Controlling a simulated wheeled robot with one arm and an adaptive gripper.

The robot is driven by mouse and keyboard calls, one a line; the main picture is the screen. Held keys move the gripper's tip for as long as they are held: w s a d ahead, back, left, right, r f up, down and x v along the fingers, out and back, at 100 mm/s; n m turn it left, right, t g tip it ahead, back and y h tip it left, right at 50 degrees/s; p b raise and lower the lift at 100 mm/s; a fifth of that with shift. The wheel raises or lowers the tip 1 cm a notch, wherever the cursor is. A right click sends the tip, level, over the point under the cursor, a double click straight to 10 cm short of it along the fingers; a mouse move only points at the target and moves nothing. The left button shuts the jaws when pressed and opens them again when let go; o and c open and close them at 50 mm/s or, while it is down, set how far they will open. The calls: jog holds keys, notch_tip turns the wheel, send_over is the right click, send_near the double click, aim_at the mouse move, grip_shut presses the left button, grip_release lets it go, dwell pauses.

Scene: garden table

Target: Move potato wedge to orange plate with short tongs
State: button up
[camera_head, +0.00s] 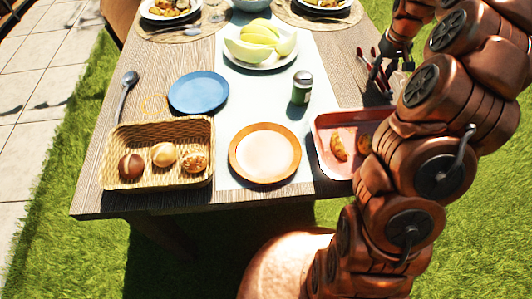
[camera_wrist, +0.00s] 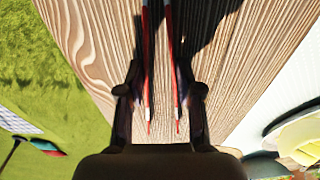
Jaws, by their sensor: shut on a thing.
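My gripper (camera_head: 386,72) is above the table's right edge and is shut on the red short tongs (camera_head: 374,62). In the wrist view the two red arms of the tongs (camera_wrist: 147,70) run between the fingers of my gripper (camera_wrist: 161,92), with the wooden tabletop behind them. A golden potato wedge (camera_head: 338,147) lies in the pink-red tray (camera_head: 325,121) at the front right. A second wedge lies beside it, partly hidden by my arm. The orange-rimmed plate (camera_head: 236,165) is empty, left of the tray.
A basket (camera_head: 133,128) with several round items stands at the front left. A blue plate (camera_head: 198,91), a green shaker (camera_head: 302,88) and a plate of melon slices (camera_head: 262,64) stand farther back. My arm covers the tray's right side.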

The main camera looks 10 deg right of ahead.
notch_tip(320, 180, up, 12)
jog(key=p, duration=0.4)
dwell(0.4)
